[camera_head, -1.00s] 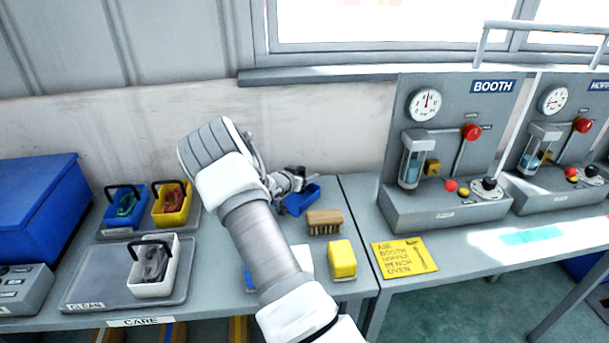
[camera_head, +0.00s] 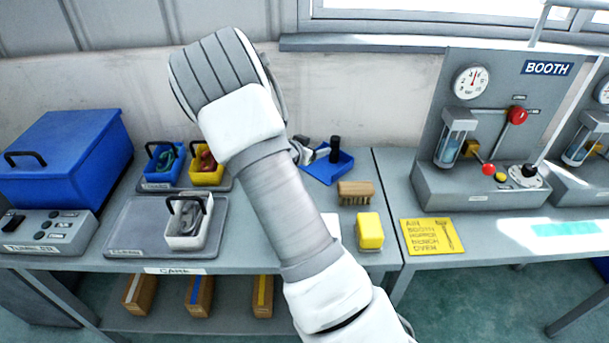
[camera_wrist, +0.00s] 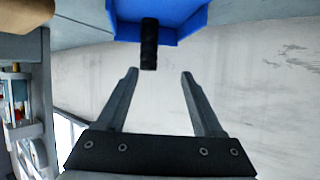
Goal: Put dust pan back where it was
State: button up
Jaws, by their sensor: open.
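The blue dust pan (camera_head: 328,168) lies at the back of the right part of the bench, near the wall, with its black handle (camera_head: 335,146) sticking up. My gripper (camera_head: 308,152) is just left of the pan, partly hidden behind my own arm. In the wrist view, the pan (camera_wrist: 185,28) is at the top edge and its black handle (camera_wrist: 149,45) points towards the space between my fingertips (camera_wrist: 159,73). The fingers are apart and nothing is between them. The handle's end is close to the left fingertip; I cannot tell whether they touch.
A wooden brush (camera_head: 356,193) and a yellow block (camera_head: 370,231) stand in front of the pan. Small baskets sit on grey trays (camera_head: 125,225) to the left, beside a blue box (camera_head: 62,150). The booth panel (camera_head: 480,190) stands to the right. My arm hides part of the bench.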

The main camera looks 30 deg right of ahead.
jog(key=a+r+n+t+y, duration=0.25)
jog(key=a+r+y, duration=0.35)
jog(key=a+r, duration=0.4)
jog(key=s+a+r+n+y, duration=0.45)
jog(key=s+a+r, duration=0.3)
jog(key=a, duration=0.25)
jog(key=s+a+r+n+g, duration=0.1)
jog(key=s+n+g, duration=0.1)
jog(key=s, duration=1)
jog(key=s+a+r+n+g, duration=0.1)
jog(key=s+n+g, duration=0.1)
jog(key=s, duration=1.1)
jog(key=shift+s+a+r+n, duration=0.25)
jog(key=shift+r+n, duration=0.1)
jog(key=shift+n, duration=0.15)
jog(key=shift+r, duration=0.1)
